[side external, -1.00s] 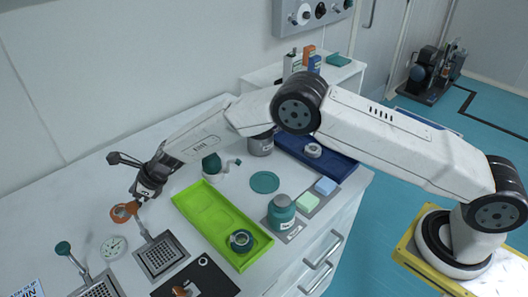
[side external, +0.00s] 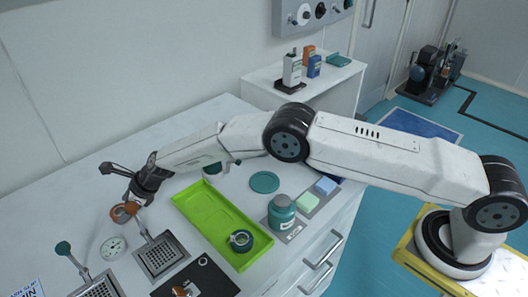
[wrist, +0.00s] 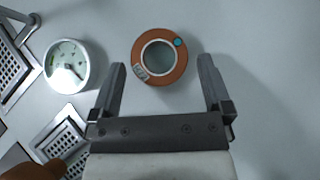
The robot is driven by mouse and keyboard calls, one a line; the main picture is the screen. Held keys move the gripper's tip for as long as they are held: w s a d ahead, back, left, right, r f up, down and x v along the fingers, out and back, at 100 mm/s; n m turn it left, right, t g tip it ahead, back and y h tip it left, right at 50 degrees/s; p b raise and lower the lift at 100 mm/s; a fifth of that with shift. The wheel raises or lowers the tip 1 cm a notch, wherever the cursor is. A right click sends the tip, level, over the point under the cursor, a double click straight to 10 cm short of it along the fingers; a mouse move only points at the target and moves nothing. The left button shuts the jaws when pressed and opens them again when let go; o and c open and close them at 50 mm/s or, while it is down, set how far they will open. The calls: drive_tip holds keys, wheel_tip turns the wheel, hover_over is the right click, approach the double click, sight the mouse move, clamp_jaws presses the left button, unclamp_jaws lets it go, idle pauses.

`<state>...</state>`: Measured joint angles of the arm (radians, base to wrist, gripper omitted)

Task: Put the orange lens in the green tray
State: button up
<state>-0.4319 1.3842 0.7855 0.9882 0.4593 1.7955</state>
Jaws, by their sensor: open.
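The orange lens (side external: 119,213) is a ring lying flat on the white bench, left of the green tray (side external: 188,213). In the wrist view the orange lens (wrist: 180,68) lies just beyond and between my fingertips, with a teal dot and a small label on its rim. My gripper (wrist: 162,68) is open and empty, with a finger on each side of the near part of the ring. In the side view my gripper (side external: 133,198) hangs just above the lens and partly covers it. The green tray holds a dark round part (side external: 241,240) at its near end.
A round dial (side external: 112,248) lies close to the lens. A perforated metal plate with an orange-knobbed post (side external: 160,256) stands beside it. A teal jar (side external: 281,212), coloured blocks and a teal disc (side external: 265,182) lie right of the tray.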

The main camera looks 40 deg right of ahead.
sight(124, 210)
drive_tip(key=shift+w+a+f, duration=0.2)
drive_tip(key=shift+a+f, duration=0.15)
drive_tip(key=shift+f, duration=0.15)
idle(0.3)
drive_tip(key=c, duration=1.3)
drive_tip(key=shift+o, duration=0.2)
drive_tip(key=shift+r, duration=0.2)
wheel_tip(124, 210, up, 10)
drive_tip(key=shift+f, duration=0.15)
